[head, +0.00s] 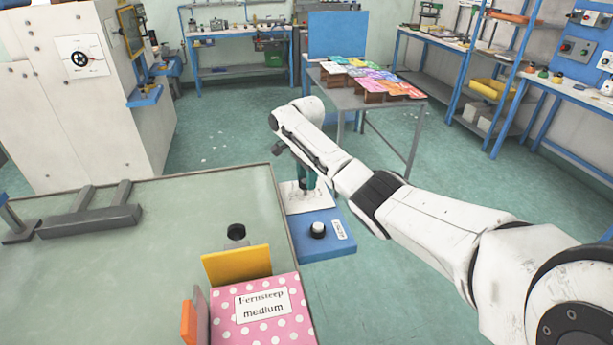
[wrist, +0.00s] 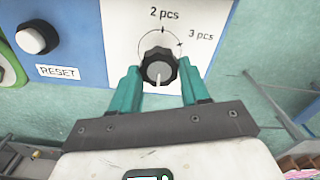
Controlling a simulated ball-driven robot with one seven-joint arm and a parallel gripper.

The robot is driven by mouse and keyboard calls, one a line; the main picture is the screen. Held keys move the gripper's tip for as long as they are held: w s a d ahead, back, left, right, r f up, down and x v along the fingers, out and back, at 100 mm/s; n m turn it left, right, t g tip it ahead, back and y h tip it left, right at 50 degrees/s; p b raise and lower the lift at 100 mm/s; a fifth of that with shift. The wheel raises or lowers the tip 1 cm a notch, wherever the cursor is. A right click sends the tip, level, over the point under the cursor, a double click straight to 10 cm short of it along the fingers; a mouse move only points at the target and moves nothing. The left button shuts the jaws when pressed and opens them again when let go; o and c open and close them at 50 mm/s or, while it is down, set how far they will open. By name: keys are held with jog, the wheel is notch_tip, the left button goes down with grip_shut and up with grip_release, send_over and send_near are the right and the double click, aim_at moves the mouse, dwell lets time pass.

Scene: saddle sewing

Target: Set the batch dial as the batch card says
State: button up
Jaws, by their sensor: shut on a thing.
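The batch dial (wrist: 158,67) is a black ridged knob on a white panel (wrist: 200,15). A printed arc above it carries "2 pcs" at the top and "3 pcs" at the upper right. A white line on the knob points down in the wrist view, away from both labels. My gripper (wrist: 160,74) has its teal fingers shut on either side of the knob. In the head view my gripper (head: 306,178) is over the white panel (head: 297,205), and the knob is hidden. A pink dotted piece (head: 262,312) on the table reads "Fernsteep medium"; no piece count is legible there.
A blue box with a white button (head: 318,228) and RESET label (head: 339,230) adjoins the panel; the button (wrist: 35,37) is left of the dial in the wrist view. A yellow piece (head: 236,266) stands on the green-topped table (head: 150,235). Shelves and benches are farther back.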

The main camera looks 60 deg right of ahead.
jog(key=n+p, duration=0.1)
jog(key=n, duration=0.2)
jog(key=shift+w+r+p, duration=0.1)
jog(key=shift+p, duration=0.3)
jog(key=n, duration=0.5)
jog(key=shift+p, duration=0.4)
jog(key=n, duration=0.5)
jog(key=shift+w, duration=0.15)
jog(key=n, duration=0.3)
jog(key=shift+a+n, duration=0.1)
jog(key=shift+n, duration=0.2)
jog(key=n, duration=0.4)
jog(key=shift+n+p, duration=0.3)
jog(key=n, duration=0.3)
jog(key=shift+w+a+n, duration=0.1)
jog(key=shift+n, duration=0.2)
jog(key=n, duration=0.4)
jog(key=shift+a+n+p, duration=0.1)
jog(key=shift+n+p, duration=0.2)
jog(key=shift+n, duration=1.8)
